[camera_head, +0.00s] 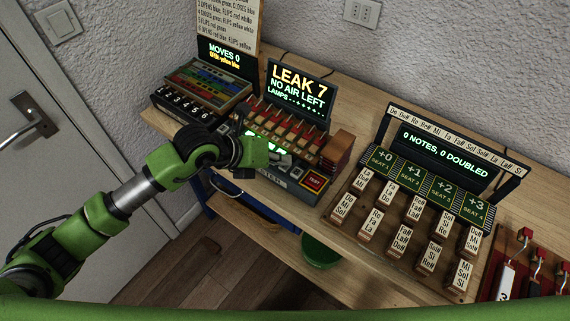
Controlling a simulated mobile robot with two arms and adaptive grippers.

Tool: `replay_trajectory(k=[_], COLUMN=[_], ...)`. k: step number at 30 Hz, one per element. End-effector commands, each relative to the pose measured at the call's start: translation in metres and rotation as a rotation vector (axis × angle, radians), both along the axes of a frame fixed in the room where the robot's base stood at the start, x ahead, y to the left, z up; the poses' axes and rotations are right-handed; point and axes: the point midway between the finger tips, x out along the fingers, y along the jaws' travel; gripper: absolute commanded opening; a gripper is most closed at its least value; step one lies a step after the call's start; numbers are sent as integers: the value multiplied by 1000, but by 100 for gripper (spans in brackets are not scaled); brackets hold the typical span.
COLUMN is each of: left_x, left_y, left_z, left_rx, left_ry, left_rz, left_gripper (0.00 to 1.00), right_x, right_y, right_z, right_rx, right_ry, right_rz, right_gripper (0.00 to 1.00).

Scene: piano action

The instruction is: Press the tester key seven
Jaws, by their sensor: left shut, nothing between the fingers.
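The tester (293,185) stands on the wooden bench in the middle of the view. Its screen (298,89) reads "LEAK 7", "NO AIR LEFT" and a "LAMPS" line. A slanted row of red-topped wooden pieces (285,124) runs below the screen. A red button (314,182) sits at its right front. My left gripper (242,172) is shut and empty at the tester's left front. My arm hides part of the tester's front, and I cannot make out a key marked seven or whether the gripper touches anything. My right gripper is not in view.
A colored panel with numbered keys (184,104) stands left of the tester. A rack of note blocks (405,222) with a screen (443,153) stands to the right. Red-topped levers (536,264) stand at the far right. A green bowl (320,251) is below the bench edge.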

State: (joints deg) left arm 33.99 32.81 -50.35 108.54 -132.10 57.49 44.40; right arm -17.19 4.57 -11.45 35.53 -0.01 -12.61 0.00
Motion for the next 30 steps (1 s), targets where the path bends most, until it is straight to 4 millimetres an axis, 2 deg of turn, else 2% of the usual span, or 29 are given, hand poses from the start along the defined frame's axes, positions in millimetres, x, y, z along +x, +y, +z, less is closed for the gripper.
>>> replay_trajectory(k=[12,23,30], left_x=[-1,-1,-1], left_y=[0,0,0], left_z=[-3,14,14], left_rx=[2,2,1], left_ry=[4,3,2], left_rz=[-1,-2,-1], left_gripper=[0,0,0], right_x=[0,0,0], right_y=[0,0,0], right_z=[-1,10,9], right_rx=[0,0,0], right_ry=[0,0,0], right_rz=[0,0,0], right_gripper=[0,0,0])
